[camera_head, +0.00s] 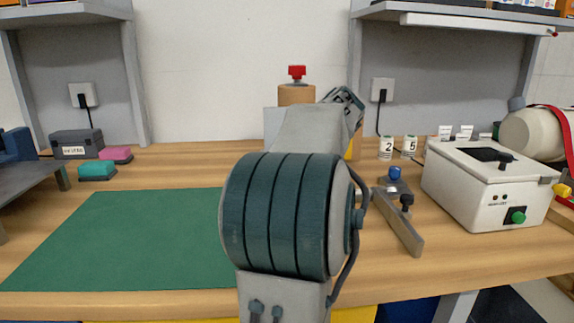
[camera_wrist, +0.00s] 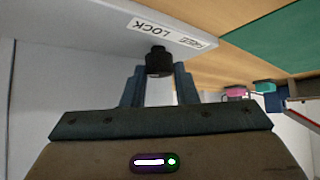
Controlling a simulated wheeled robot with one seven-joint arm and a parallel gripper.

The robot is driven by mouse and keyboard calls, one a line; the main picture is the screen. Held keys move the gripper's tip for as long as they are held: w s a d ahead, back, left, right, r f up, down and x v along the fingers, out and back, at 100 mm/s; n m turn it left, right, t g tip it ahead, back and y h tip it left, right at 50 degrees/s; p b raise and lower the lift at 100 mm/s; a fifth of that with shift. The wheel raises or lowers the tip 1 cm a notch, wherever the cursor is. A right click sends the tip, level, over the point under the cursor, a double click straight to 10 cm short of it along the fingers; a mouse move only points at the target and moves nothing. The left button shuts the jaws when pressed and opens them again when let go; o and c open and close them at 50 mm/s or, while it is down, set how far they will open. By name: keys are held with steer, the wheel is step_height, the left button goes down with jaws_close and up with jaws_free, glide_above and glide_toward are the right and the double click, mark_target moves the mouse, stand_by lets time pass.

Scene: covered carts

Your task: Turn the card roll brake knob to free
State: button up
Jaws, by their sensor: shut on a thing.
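A black knob (camera_wrist: 159,55) sits against a pale grey panel (camera_wrist: 90,35) in the wrist view. My gripper (camera_wrist: 159,70) is shut on this knob, with one blue-grey finger on each side of it. A white label (camera_wrist: 172,32) beside the knob reads LOCK, upside down in this view; its smaller print is hard to read. In the head view a brown roll (camera_head: 296,95) with a red knob (camera_head: 296,73) on top stands behind my arm. My arm hides the black knob and my gripper there.
A green mat (camera_head: 130,240) lies left on the wooden bench (camera_head: 180,178). A white machine (camera_head: 480,185) with a green button stands right. A grey bar (camera_head: 403,228) with a dark knob and a blue knob (camera_head: 394,173) lie close to my arm's right side.

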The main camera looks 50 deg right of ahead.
steer(key=n+y+p, duration=0.1)
steer(key=n+y, duration=0.1)
steer(key=n, duration=0.1)
steer(key=shift+d+y+p, duration=0.2)
steer(key=shift+y+p, duration=0.2)
steer(key=shift+n+g+y, duration=0.3)
steer(key=shift+n, duration=0.4)
steer(key=shift+f+p, duration=0.1)
steer(key=shift+p, duration=0.2)
steer(key=o, duration=0.7)
steer(key=shift+s+d+r, duration=0.15)
steer(key=shift+s+r, duration=0.15)
steer(key=shift+r, duration=0.2)
steer(key=p+v, duration=0.4)
steer(key=v, duration=0.8)
steer(key=shift+s+d+r, duration=0.15)
steer(key=shift+s+d, duration=0.1)
